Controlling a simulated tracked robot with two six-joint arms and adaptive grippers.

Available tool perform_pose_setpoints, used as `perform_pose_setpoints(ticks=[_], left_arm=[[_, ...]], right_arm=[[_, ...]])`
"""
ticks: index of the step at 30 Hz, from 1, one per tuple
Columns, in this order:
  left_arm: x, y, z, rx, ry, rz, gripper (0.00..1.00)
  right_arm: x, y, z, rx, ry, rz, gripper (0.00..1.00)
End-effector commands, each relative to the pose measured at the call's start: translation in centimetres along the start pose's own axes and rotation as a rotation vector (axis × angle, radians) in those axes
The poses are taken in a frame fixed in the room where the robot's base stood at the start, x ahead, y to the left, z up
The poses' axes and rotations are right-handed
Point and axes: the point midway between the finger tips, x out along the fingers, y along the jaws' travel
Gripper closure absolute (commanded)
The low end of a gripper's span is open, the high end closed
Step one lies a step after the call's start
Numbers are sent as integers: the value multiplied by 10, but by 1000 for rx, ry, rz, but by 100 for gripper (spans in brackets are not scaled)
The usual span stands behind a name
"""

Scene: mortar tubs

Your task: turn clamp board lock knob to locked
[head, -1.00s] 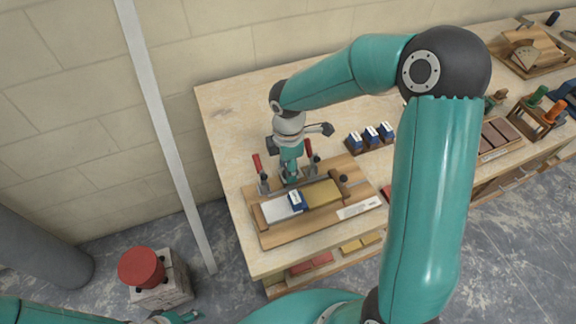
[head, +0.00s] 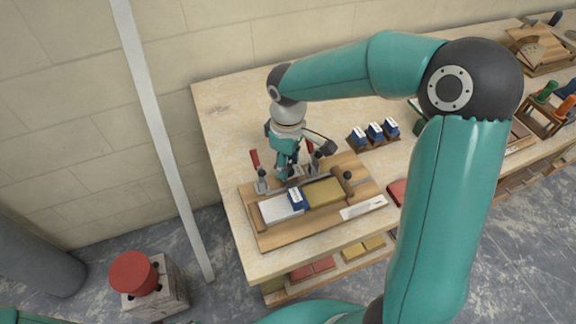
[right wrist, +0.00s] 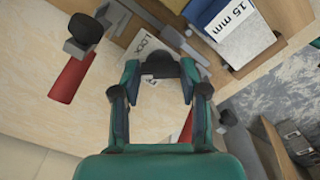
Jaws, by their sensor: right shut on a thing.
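The wooden clamp board (head: 283,237) lies on the bench's left part. It carries a white piece (head: 276,208), a small blue block (head: 297,201) and a yellow-brown piece (head: 324,191) in a row. My right gripper (head: 286,177) is low at the board's back edge, between two red-handled clamps. In the right wrist view the gripper (right wrist: 160,72) is shut on the dark lock knob (right wrist: 160,67). A label reading "LOCK" (right wrist: 146,46) shows beside it. The knob is hidden by my gripper in the head view, and its exact setting cannot be told. My left gripper does not show.
A rack of blue blocks (head: 375,132) stands behind the board to the right. A ruler-like white plate (head: 363,207) lies at the board's front right. The bench's back left is clear.

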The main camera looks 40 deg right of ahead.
Motion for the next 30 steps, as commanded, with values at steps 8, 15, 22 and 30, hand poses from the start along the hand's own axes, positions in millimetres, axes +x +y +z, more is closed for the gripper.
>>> perform_pose_setpoints(ticks=[8,15,22,30], left_arm=[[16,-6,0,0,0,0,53],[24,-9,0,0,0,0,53],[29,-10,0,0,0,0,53],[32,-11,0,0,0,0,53]], right_arm=[[1,1,-1,264,5,3,91],[1,1,-1,473,5,3,91],[0,1,-1,618,5,2,91],[-1,1,-1,701,6,2,91]])
